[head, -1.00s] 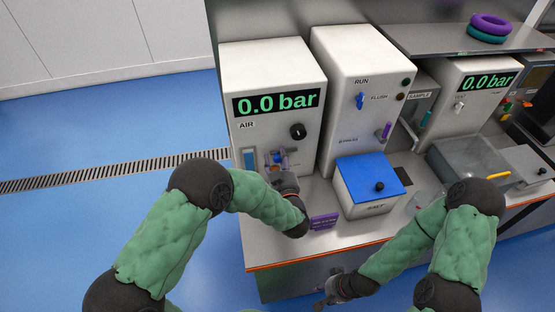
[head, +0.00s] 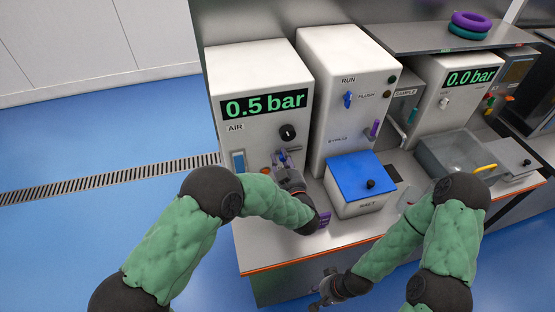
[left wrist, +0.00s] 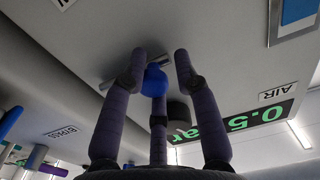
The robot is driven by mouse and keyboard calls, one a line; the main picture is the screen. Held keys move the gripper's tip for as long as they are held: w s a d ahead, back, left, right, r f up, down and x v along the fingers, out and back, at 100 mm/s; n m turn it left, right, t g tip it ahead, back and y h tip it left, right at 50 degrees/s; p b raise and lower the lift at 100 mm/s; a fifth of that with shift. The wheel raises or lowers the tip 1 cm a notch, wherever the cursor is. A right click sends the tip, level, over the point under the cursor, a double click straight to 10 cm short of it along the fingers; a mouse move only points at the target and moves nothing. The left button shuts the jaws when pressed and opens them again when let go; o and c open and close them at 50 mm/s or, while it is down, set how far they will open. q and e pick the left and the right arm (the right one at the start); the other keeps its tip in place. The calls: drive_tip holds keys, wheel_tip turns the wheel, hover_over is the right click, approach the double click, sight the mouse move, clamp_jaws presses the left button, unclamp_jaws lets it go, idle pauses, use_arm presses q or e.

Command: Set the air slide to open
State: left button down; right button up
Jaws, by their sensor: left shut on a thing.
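The AIR box (head: 262,80) is a white cabinet whose display reads 0.5 bar. Its slide has a blue knob (left wrist: 154,80), seen in the left wrist view in front of a pale slot on the box's face. My left gripper (head: 283,160) is at the lower front of this box, its fingers on both sides of the blue knob and shut on it. The fingers hide most of the slide in the head view. My right gripper (head: 325,288) hangs empty in front of the counter's front edge, its fingers spread.
A black dial (head: 288,132) sits above my left gripper. Right of the AIR box stand a white box with RUN and FLUSH switches (head: 345,65) and a blue-lidded SALT box (head: 352,167). A purple tag (head: 324,219) is beside my left wrist. Open floor lies left.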

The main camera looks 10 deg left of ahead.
use_arm(q)
drive_tip(key=c, duration=1.1)
unclamp_jaws()
drive_tip(key=shift+w+d, duration=0.15)
drive_tip(key=shift+d, duration=0.3)
drive_tip(key=shift+c, duration=0.2)
drive_tip(key=shift+o, duration=0.6)
drive_tip(key=shift+w+d, duration=0.15)
drive_tip(key=shift+d, duration=0.15)
drive_tip(key=shift+a, duration=0.15)
drive_tip(key=v, duration=1.2)
